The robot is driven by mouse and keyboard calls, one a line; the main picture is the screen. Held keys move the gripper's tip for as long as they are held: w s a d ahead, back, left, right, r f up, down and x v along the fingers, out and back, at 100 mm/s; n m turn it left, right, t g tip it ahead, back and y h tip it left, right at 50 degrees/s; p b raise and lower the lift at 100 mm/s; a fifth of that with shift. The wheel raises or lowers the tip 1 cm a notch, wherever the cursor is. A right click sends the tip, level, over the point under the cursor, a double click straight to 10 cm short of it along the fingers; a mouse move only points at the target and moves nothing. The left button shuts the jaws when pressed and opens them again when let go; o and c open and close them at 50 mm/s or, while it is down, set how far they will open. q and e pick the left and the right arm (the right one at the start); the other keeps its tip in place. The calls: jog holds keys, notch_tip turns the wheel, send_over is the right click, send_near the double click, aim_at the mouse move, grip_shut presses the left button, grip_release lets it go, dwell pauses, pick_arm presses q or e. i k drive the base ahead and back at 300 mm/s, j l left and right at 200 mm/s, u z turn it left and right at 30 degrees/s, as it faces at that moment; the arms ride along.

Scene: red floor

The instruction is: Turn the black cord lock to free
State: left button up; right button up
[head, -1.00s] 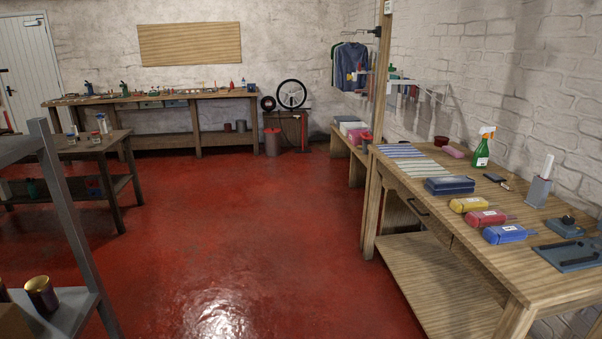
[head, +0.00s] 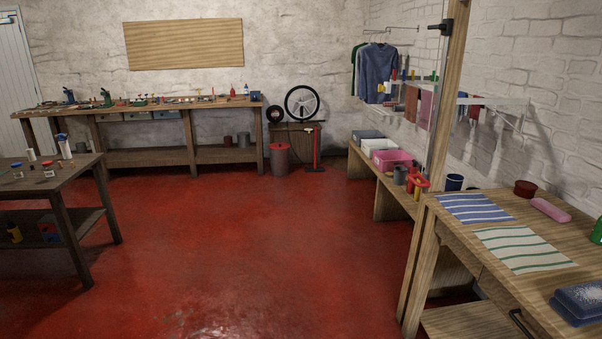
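I cannot make out a black cord lock in the head view. Several small items stand on the long workbench (head: 140,102) at the back wall, too small to tell apart. Neither of my grippers shows in the picture.
A wooden table (head: 520,280) with striped cloths (head: 475,208) stands at the right. A dark table (head: 55,185) stands at the left. A low bench (head: 385,180) with boxes runs along the right wall. A bin (head: 279,160) stands near the back. The red floor (head: 250,240) between is clear.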

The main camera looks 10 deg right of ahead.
aim_at(441, 26)
jog(key=i+z, duration=0.2)
jog(key=i, duration=0.3)
jog(key=i+j+z, duration=0.15)
jog(key=i, duration=0.3)
jog(key=i+j+z, duration=0.2)
jog(key=i, duration=0.3)
jog(key=i+j+z, duration=0.15)
jog(key=i, duration=0.3)
jog(key=i+j+z, duration=0.8)
jog(key=i+l, duration=0.05)
